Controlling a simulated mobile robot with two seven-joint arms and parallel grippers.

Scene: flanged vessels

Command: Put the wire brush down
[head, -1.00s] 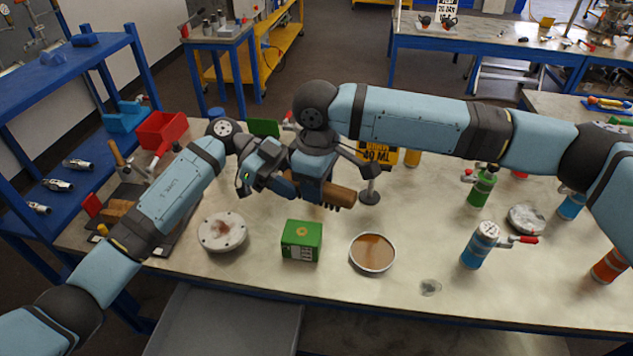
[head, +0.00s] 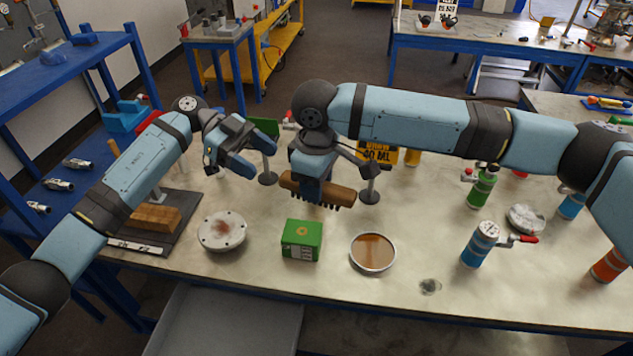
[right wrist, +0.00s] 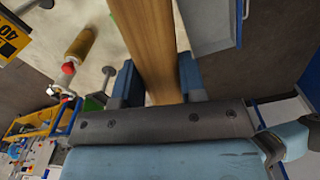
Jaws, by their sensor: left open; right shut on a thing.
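The wire brush (head: 318,189) has a brown wooden back with dark bristles pointing down. In the right wrist view the brush's wooden back (right wrist: 154,45) runs between the two blue fingers of my right gripper (right wrist: 157,82). My left gripper (head: 246,168) is open and empty, to the left of the brush and apart from it. Whether the bristles touch anything below is hard to tell.
On the bench (head: 335,285) stand a green box (head: 302,240), a round flange (head: 222,231), a dish of brown liquid (head: 373,253) and a blue bottle (head: 479,245). A dark tray with a wooden block (head: 150,218) lies at the left. A small stand (head: 369,192) is just right of the brush.

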